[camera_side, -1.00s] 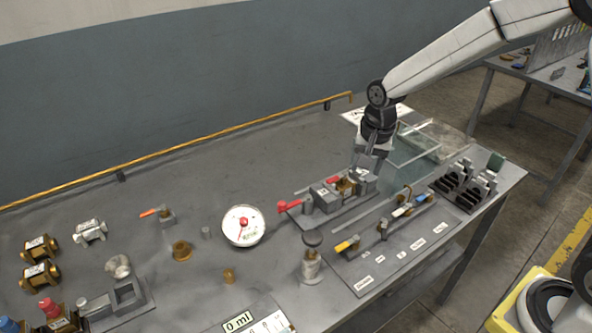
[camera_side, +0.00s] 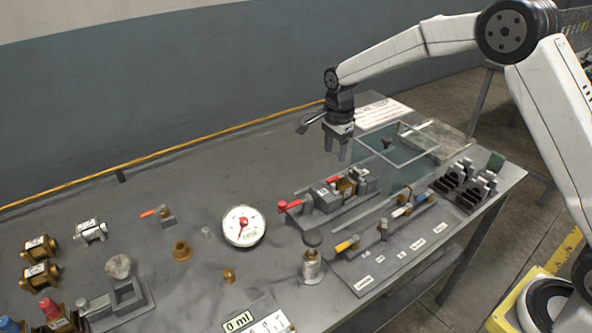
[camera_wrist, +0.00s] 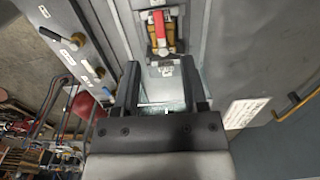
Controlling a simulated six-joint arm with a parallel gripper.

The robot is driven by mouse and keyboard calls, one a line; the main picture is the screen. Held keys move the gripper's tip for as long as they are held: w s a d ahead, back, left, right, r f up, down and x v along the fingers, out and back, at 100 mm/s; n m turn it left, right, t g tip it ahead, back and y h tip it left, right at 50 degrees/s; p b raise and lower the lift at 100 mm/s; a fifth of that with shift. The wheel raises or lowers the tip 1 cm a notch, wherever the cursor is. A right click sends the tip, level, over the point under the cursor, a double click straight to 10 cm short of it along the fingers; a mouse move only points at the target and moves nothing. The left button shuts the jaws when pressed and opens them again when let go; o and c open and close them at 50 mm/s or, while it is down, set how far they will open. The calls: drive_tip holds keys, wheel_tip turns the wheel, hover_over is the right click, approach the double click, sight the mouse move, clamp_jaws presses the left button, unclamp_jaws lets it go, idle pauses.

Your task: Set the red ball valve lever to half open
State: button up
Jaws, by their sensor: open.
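A brass valve (camera_side: 347,187) sits between grey blocks on a fixture at the centre right of the bench. A short red lever (camera_side: 333,180) shows at its top. In the wrist view the red lever (camera_wrist: 159,27) stands upright in the picture, in line with the brass body, just beyond the fingertips. A larger red handle (camera_side: 289,205) sticks out at the fixture's left end; I cannot tell its role. My gripper (camera_side: 336,151) is open and empty, pointing down, above and behind the fixture, apart from the valve. Its fingers (camera_wrist: 160,82) show nothing between them.
A labelled panel (camera_side: 378,268) with yellow- and blue-handled valves lies in front. A clear frame (camera_side: 398,143) lies behind, right of my gripper.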

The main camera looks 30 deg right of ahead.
sight(333, 178)
drive_tip(key=shift+f, duration=3.8)
clamp_jaws()
